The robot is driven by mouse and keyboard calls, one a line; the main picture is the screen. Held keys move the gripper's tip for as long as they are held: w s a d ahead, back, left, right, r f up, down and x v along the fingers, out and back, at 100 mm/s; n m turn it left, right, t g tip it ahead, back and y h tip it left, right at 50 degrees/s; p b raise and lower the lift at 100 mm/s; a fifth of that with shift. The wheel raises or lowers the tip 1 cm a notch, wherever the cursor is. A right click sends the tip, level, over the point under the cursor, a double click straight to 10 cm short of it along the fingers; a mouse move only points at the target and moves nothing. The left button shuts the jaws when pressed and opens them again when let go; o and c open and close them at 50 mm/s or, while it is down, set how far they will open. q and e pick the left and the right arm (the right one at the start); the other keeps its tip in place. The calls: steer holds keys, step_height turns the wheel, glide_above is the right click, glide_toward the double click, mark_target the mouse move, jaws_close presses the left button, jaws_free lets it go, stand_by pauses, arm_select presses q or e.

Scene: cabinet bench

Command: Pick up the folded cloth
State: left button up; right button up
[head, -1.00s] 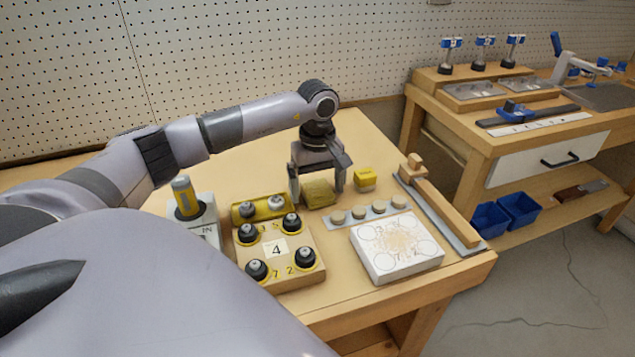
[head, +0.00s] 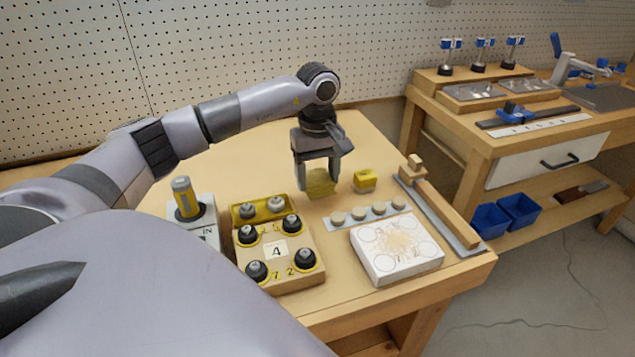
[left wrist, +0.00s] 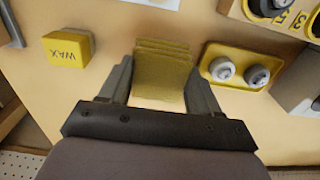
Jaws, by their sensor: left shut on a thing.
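The folded cloth (head: 320,184) is a small olive-yellow layered pad. It is between the fingers of my left gripper (head: 319,186), which is shut on it. In the left wrist view the cloth (left wrist: 162,72) shows its stacked folds between the two grey fingers of the left gripper (left wrist: 160,78). The cloth appears to be just above or at the table top; I cannot tell the gap exactly. My right gripper is not in view.
A yellow wax block (head: 365,180) lies just right of the cloth. A yellow tray with two knobs (head: 262,208) and a wooden block with black knobs (head: 300,270) stand to the left. A strip of pale discs (head: 368,212) and a white board (head: 397,250) lie in front.

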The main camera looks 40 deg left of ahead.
mark_target(318, 178)
arm_select(q)
step_height(318, 178, up, 17)
steer(key=p, duration=0.2)
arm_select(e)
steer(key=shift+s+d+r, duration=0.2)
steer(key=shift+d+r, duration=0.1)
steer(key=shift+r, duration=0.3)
